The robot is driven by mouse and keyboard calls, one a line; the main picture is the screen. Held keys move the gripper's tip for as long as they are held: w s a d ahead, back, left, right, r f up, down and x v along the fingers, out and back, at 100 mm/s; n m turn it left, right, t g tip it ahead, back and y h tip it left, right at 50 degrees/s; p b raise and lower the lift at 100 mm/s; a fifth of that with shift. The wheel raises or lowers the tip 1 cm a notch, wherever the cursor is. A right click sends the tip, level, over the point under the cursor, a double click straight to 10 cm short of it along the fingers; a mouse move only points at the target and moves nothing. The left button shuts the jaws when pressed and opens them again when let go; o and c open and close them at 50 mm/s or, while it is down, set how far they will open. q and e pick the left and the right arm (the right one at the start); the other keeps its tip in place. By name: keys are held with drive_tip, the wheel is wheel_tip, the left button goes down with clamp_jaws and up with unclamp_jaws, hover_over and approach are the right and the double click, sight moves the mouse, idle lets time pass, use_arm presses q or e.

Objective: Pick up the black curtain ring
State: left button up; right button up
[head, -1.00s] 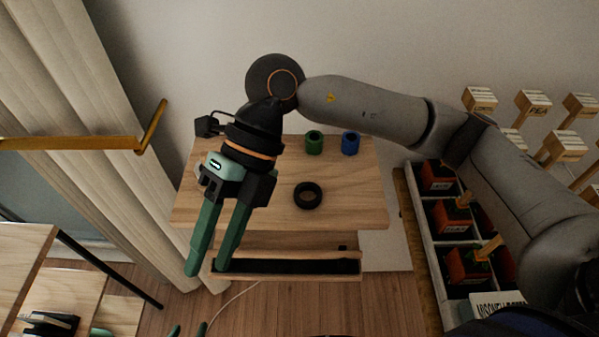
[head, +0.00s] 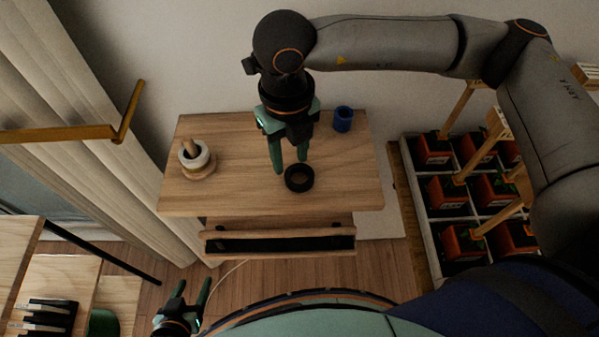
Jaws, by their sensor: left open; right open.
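The black curtain ring (head: 299,187) lies flat on the wooden table top (head: 230,198), near its front edge and right of its middle. My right gripper (head: 290,167) comes down from above with its green fingers open. Its fingertips are close to the ring's back left side and overlap it in the picture; I cannot tell whether they touch it. Nothing shows between the fingers. My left gripper (head: 190,292) is open and empty at the bottom left, low in front of the table and far from the ring.
A blue ring-like cylinder (head: 343,120) stands at the table's back right. A white mortar with a pestle (head: 194,157) stands on the left. An open drawer (head: 280,245) juts out below the front edge. A divided crate (head: 430,213) of orange pots stands right.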

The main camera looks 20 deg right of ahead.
sight(290, 181)
drive_tip(key=f, duration=0.3)
drive_tip(key=f+p, duration=0.1)
drive_tip(key=f, duration=0.1)
drive_tip(key=shift+s+a+f, duration=0.15)
drive_tip(key=shift+s+a, duration=0.05)
drive_tip(key=shift+s, duration=0.15)
clamp_jaws()
